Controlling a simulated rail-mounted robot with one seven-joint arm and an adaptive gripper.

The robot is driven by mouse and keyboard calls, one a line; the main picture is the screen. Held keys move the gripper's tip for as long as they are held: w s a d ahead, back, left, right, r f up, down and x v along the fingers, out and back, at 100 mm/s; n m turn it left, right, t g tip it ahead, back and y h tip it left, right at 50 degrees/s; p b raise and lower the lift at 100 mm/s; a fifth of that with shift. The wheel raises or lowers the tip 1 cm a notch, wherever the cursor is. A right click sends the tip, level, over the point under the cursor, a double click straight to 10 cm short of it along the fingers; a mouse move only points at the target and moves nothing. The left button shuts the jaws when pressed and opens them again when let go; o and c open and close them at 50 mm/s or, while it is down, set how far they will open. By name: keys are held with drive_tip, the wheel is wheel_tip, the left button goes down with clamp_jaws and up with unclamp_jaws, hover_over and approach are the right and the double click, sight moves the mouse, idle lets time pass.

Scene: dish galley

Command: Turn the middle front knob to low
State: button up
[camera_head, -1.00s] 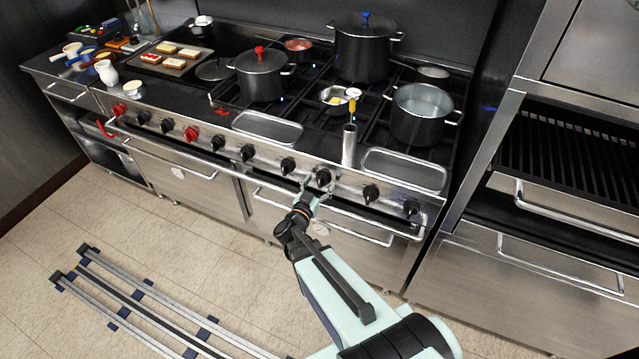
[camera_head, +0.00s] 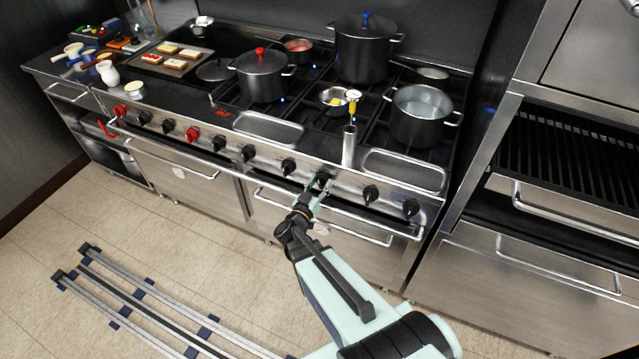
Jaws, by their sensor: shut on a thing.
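A row of knobs runs along the stove's front panel (camera_head: 270,163). My gripper (camera_head: 319,186) is at the panel, shut on a black knob (camera_head: 323,176) just left of and below the upright steel cylinder. The fingers hide part of this knob, and its pointer is too small to read. Black knobs stand apart to its left (camera_head: 288,167) and to its right (camera_head: 371,193).
A steel handle rail (camera_head: 350,212) runs close below the knobs. The steel cylinder (camera_head: 349,147) stands above the panel. A pot with a red knob (camera_head: 262,80), a tall pot (camera_head: 362,55) and an open pot (camera_head: 420,118) stand on the stove.

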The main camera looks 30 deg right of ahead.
drive_tip(key=n+p, duration=0.2)
drive_tip(key=n, duration=0.2)
drive_tip(key=shift+r+n+p, duration=0.15)
drive_tip(key=shift+n+p, duration=0.2)
drive_tip(key=shift+n, duration=0.35)
drive_tip(key=o, duration=1.2)
drive_tip(key=shift+d, duration=0.1)
drive_tip(key=v, duration=1.2)
